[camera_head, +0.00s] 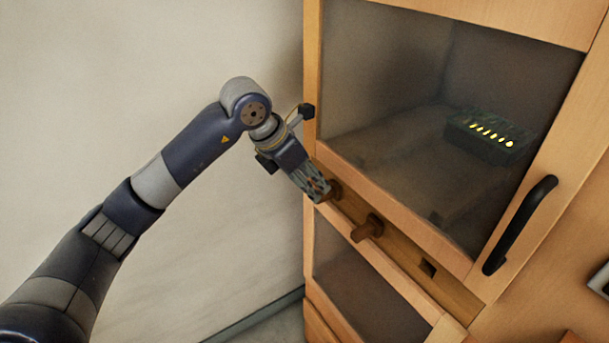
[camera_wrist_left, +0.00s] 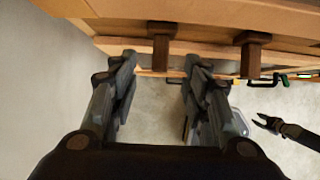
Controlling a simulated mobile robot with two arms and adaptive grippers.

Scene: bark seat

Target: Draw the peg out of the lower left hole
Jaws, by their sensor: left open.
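A wooden peg (camera_head: 335,189) sticks out of the left end of the wooden rail (camera_head: 398,243) across the cabinet front, partly hidden by my left gripper (camera_head: 322,193). In the left wrist view this peg (camera_wrist_left: 160,50) points down from the rail, between the lines of the two open fingers (camera_wrist_left: 161,65). Whether the fingers touch it I cannot tell. A second peg (camera_head: 367,228) stands in the rail to the right, and it also shows in the left wrist view (camera_wrist_left: 252,57). A square hole (camera_head: 428,267) farther right is empty.
A glass panel (camera_head: 390,100) is above the rail, with a dark box with yellow lights (camera_head: 490,133) behind it. A black handle (camera_head: 519,225) juts out at right. A dark gripper-like end (camera_wrist_left: 268,123) shows at right in the wrist view. Space left of the cabinet is clear.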

